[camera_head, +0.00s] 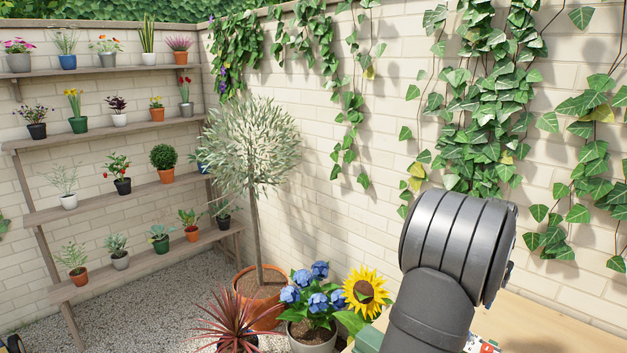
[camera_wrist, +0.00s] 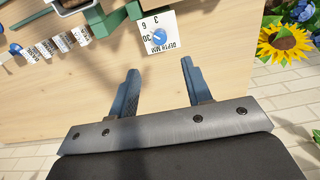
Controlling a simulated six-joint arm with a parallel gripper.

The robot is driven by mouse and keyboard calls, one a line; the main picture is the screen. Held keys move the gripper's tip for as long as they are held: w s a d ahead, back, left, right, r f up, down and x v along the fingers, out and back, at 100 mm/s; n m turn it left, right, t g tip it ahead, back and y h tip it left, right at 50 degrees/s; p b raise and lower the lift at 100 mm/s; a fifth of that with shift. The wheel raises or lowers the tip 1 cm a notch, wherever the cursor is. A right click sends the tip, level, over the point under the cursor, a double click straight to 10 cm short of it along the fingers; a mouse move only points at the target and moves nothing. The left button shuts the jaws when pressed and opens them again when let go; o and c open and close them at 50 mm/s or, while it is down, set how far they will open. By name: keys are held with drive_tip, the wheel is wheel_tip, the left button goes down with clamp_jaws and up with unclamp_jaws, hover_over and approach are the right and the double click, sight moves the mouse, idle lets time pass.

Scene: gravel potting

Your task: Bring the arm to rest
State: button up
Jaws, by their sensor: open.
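My gripper (camera_wrist: 160,88) shows in the wrist view with its two blue-grey fingers apart. Nothing is between them. It hangs over the bare front part of a light wooden table (camera_wrist: 60,110). In the head view a dark grey link of my arm stands at the lower right, and my gripper is out of view there.
A white depth card (camera_wrist: 158,35) with a blue dial lies beyond my fingers. Green parts (camera_wrist: 108,20) and several labelled tags (camera_wrist: 45,48) are near it. A sunflower (camera_head: 365,292) and a blue hydrangea (camera_head: 312,295) stand beside the table. Potted plants fill wooden shelves (camera_head: 120,137).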

wheel_tip(320, 180, up, 6)
wheel_tip(320, 180, down, 18)
drive_tip(key=shift+r, duration=0.15)
drive_tip(key=shift+r+m, duration=0.1)
drive_tip(key=shift+m, duration=0.3)
drive_tip(key=m, duration=0.8)
wheel_tip(320, 180, up, 7)
drive_tip(key=shift+r, duration=0.2)
drive_tip(key=shift+o, duration=0.4)
